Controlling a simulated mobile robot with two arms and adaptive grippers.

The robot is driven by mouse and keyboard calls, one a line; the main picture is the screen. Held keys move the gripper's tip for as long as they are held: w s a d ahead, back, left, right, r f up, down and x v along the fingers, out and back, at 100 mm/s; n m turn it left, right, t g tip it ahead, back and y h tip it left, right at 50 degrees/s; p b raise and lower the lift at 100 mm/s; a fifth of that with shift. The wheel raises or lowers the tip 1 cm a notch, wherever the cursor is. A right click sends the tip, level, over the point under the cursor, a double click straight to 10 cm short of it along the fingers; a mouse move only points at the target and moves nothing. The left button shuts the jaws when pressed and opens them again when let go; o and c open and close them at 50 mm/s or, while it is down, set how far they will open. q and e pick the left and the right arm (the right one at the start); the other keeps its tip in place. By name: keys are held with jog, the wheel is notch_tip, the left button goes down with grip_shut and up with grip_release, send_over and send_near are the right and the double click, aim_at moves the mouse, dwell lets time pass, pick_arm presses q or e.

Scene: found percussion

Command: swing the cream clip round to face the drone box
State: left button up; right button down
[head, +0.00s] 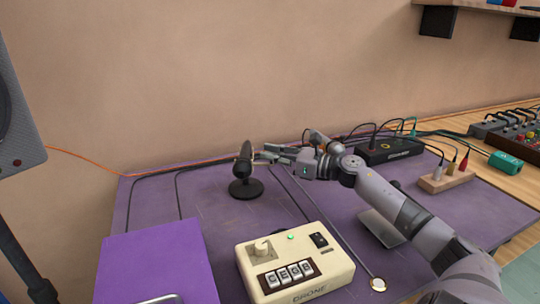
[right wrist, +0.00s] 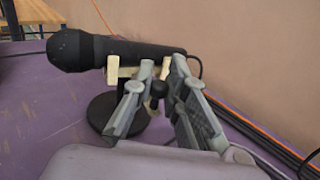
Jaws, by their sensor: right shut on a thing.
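The cream clip (right wrist: 113,74) holds a black microphone (right wrist: 130,50) on a small stand with a round black base (right wrist: 103,112). In the right wrist view the microphone lies nearly level, its round head to the left. In the head view the microphone (head: 244,158) stands behind the cream drone box (head: 296,262), and the clip is too small to make out. My right gripper (head: 262,155) reaches in from the right, shut on the cream clip just below the microphone. The fingers hide part of the clip in the right wrist view. My left gripper is not in view.
A purple box (head: 155,262) stands at front left on the purple mat (head: 215,215). A black unit with cables (head: 390,150) and a wooden block with plugs (head: 445,180) are at right. The wall is behind, with cables along its foot.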

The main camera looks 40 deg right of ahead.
jog(key=shift+f, duration=0.1)
dwell(0.4)
jog(key=c, duration=1.6)
grip_release()
jog(key=shift+o, duration=0.2)
jog(key=shift+s, duration=0.1)
jog(key=v, duration=1.2)
